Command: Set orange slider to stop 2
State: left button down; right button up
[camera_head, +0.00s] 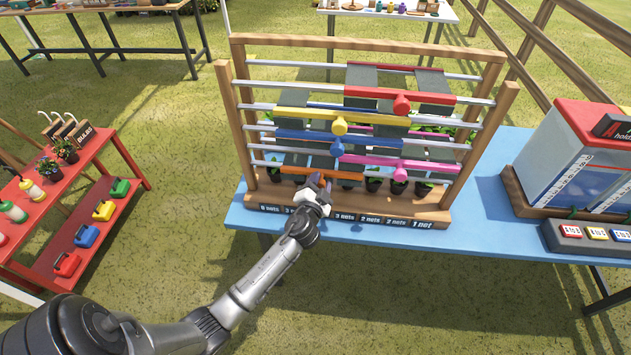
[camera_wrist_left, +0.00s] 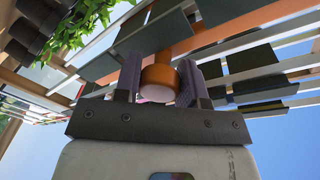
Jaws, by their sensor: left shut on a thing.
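The orange slider (camera_head: 335,174) is on the lowest front rail of the wooden frame, towards its left half. My left gripper (camera_head: 319,182) is at its knob in the head view and hides that knob there. In the left wrist view, the orange knob (camera_wrist_left: 158,82) sits between the two fingers of my left gripper (camera_wrist_left: 160,85), which is shut on it. Labels reading "6 nets", "3 nets" and "2 nets" run along the base (camera_head: 345,216); my gripper hides some of them. My right gripper is not in view.
Blue (camera_head: 305,137), yellow (camera_head: 340,118), red (camera_head: 400,97) and magenta (camera_head: 400,169) sliders sit on rails above or beside. Small potted plants (camera_head: 374,184) stand behind. A cooler box (camera_head: 575,150) stands right on the blue table (camera_head: 490,225). A red shelf (camera_head: 90,160) stands left.

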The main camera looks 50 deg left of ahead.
pick_arm(q)
jog(key=c, duration=0.7)
grip_release()
jog(key=shift+d, duration=0.1)
jog(key=v, duration=1.3)
jog(key=shift+s+d, duration=0.15)
jog(key=shift+s, duration=0.2)
